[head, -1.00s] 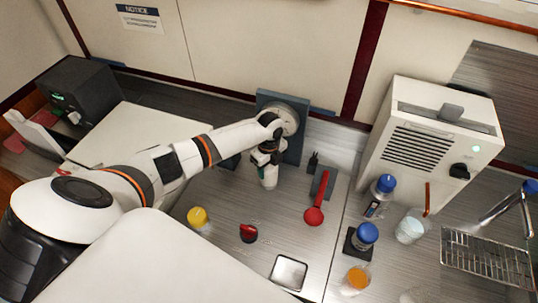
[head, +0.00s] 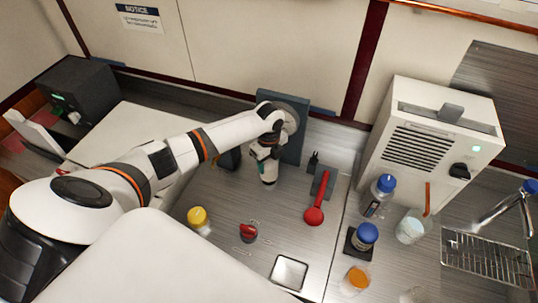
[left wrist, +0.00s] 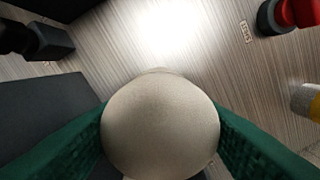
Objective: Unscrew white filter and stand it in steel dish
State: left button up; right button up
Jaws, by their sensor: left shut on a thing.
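My left gripper (head: 268,172) points down in front of an upright blue-grey panel (head: 294,148). Its green fingers are shut on the white filter (left wrist: 160,125), a pale, rounded body that fills the space between them in the left wrist view. In the head view only a small pale end shows under the fingers. Whether the filter still touches a mount is hidden by my wrist. The steel dish (head: 290,272), a small square tray, lies empty near the counter's front edge, in front of the gripper. My right gripper is not in view.
A red-handled tool (head: 316,212) lies right of the gripper. A yellow-capped jar (head: 198,217) and a red-topped item (head: 248,231) stand front left. Blue-capped bottles (head: 367,233), an orange-lidded jar (head: 356,279) and a white machine (head: 430,145) are to the right. Counter between gripper and dish is mostly clear.

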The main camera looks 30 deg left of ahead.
pick_arm(q)
jog(key=shift+r, duration=1.05)
